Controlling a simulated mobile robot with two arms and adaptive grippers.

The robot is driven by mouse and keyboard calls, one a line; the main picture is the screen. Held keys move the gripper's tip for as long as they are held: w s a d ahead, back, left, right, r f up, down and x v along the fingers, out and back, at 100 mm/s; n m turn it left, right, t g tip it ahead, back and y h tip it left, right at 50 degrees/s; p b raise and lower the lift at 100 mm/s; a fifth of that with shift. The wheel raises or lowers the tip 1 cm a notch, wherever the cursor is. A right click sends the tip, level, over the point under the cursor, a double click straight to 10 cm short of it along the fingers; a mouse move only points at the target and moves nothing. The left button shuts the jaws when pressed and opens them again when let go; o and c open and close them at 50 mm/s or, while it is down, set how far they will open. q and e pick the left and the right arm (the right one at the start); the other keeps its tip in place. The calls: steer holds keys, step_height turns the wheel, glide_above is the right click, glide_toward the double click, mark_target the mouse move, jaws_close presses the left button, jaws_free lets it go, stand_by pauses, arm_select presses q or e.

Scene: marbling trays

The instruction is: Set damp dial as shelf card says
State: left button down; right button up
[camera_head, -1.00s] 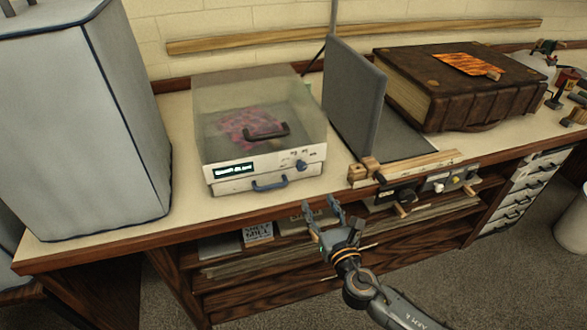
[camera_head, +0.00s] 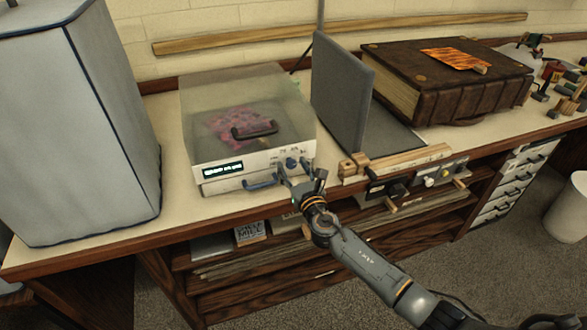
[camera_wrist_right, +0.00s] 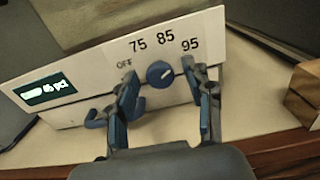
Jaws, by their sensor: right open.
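The damp box (camera_head: 222,152) is a clear-lidded case on the bench with a pink patterned thing inside. Its white front has a lit display (camera_wrist_right: 48,88) and a blue dial (camera_wrist_right: 160,74), also in the head view (camera_head: 291,163). Around the dial are OFF, 75, 85 and 95; a pale mark seems to point up and right, but its exact setting is unclear. My right gripper (camera_wrist_right: 165,105) is open, its fingers on either side of the dial in the wrist view, apart from it. A white card (camera_head: 250,232) stands on the shelf below; its print is too small to read.
A wooden block (camera_head: 355,165) and grey upright panel (camera_head: 342,95) stand to the right, with a large brown book (camera_head: 445,85) beyond. A grey covered box (camera_head: 80,130) fills the left.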

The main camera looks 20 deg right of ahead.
jaws_close()
